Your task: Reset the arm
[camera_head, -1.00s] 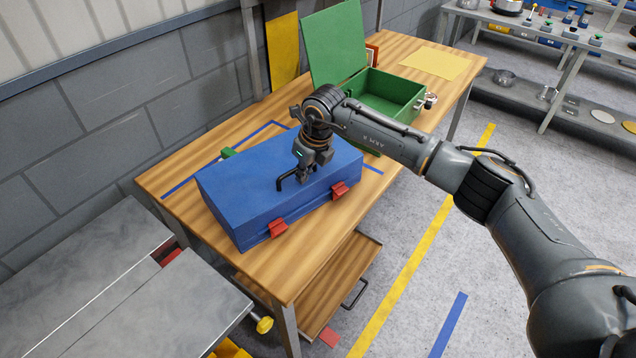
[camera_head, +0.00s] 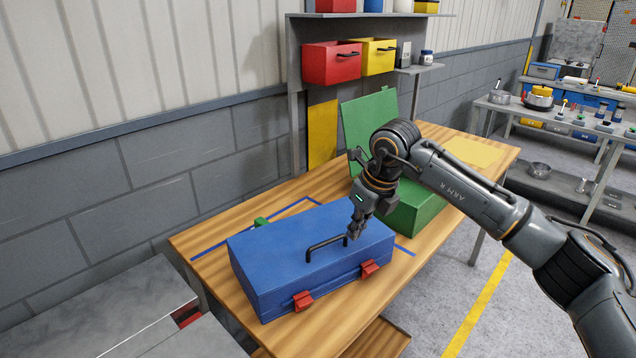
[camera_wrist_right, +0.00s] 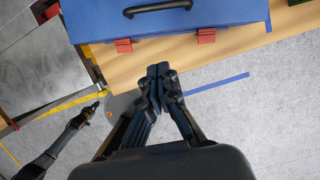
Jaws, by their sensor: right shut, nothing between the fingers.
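My right gripper (camera_head: 356,232) is shut and empty. In the head view it appears just beside the right end of the black handle (camera_head: 326,247) on the closed blue toolbox (camera_head: 290,265). In the right wrist view the shut fingers (camera_wrist_right: 158,72) are apart from the handle (camera_wrist_right: 157,8), which shows farther up the picture on the blue lid. The toolbox lies on the wooden table (camera_head: 222,241), its two red latches facing front. A dark arm, seemingly my left one, shows at the lower left of the wrist view; its gripper end (camera_wrist_right: 100,97) is too small to read.
A green box (camera_head: 420,207) with a raised lid stands behind my right arm. A shelf (camera_head: 293,80) with red and yellow bins rises behind the table. A grey metal surface (camera_head: 130,310) is at lower left. Open floor (camera_head: 440,290) lies to the right.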

